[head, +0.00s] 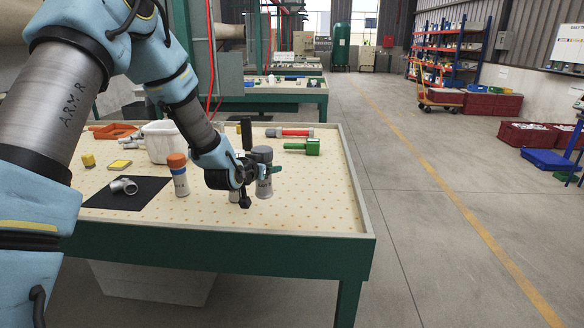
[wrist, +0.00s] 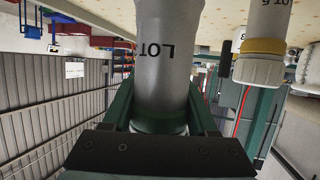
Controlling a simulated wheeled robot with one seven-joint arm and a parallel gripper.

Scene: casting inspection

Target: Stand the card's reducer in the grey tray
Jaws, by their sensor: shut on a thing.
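My gripper (head: 258,174) is shut on a grey cylindrical casting (head: 263,156) with a wider top, over the right part of the table. In the wrist view the casting (wrist: 167,50) stands between the green jaws and bears dark "LOT" lettering. It looks upright; whether its base touches the table I cannot tell. A grey lettered body with an orange top (head: 178,174) stands to the left. I cannot make out a grey tray or clearly read a card.
A dark mat (head: 98,201) with a grey pipe fitting (head: 124,186) lies at left, near a white bin (head: 160,142). A green part (head: 304,147) and a red-and-grey cylinder (head: 289,132) lie behind. The table's right front is clear. The wrist view shows a yellow-banded part (wrist: 261,46).

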